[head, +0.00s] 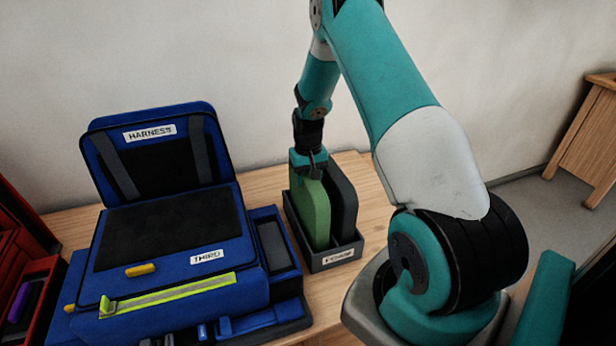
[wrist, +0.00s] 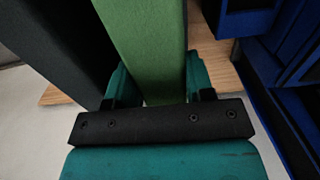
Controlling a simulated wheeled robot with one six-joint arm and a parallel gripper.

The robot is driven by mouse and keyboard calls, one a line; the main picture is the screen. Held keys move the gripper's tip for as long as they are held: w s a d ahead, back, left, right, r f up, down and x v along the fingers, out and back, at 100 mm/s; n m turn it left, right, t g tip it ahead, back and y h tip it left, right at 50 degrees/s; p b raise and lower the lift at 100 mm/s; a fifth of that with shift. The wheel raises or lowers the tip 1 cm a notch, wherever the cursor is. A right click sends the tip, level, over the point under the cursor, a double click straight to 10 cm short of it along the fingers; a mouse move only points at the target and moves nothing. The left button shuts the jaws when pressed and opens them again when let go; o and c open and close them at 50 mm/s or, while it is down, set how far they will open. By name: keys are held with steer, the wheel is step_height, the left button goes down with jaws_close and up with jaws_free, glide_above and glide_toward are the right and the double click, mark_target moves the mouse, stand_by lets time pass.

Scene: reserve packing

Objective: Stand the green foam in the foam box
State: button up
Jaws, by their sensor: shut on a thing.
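The green foam (head: 314,212) stands upright in the left part of the foam box (head: 336,257), a dark open tray with a label on its front. My gripper (head: 309,168) is above it, shut on its top end. In the wrist view the green foam (wrist: 146,50) runs between the two fingers of my gripper (wrist: 153,88). A dark foam piece (head: 343,200) stands upright in the same box, just right of the green one; it also shows in the wrist view (wrist: 60,45). The lower end of the green foam is hidden by the box wall.
A blue case (head: 165,274) with a raised lid labelled HARNESS stands left of the box. A yellow-green strap (head: 170,296) and a small yellow piece (head: 140,270) lie on it. A red container (head: 38,275) is at far left. Some bare table (head: 375,195) shows right of the box.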

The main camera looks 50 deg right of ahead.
steer(key=shift+f, duration=0.1)
steer(key=o, duration=1.2)
step_height(320, 180, up, 12)
steer(key=b, duration=0.2)
steer(key=a+r+n, duration=0.3)
steer(key=a+r, duration=0.3)
steer(key=a, duration=0.5)
steer(key=s+a+r+n+t+y, duration=0.1)
steer(key=s+a+r+n, duration=0.2)
steer(key=a, duration=0.4)
steer(key=s+a+r+n+y, duration=0.1)
steer(key=s+a+r, duration=0.1)
steer(key=s+a, duration=0.4)
steer(key=s+a+r+n, duration=0.1)
steer(key=s+a, duration=0.3)
steer(key=s, duration=0.1)
steer(key=s+a+n+y, duration=0.1)
steer(key=s+a+n, duration=0.1)
steer(key=s+a, duration=0.2)
steer(key=s+a+r+n+g+y, duration=0.1)
steer(key=s+a+n, duration=0.1)
steer(key=s+a, duration=0.2)
steer(key=shift+s+r, duration=0.2)
steer(key=shift+s, duration=0.55)
steer(key=shift+s+r, duration=0.15)
steer(key=shift+s, duration=0.55)
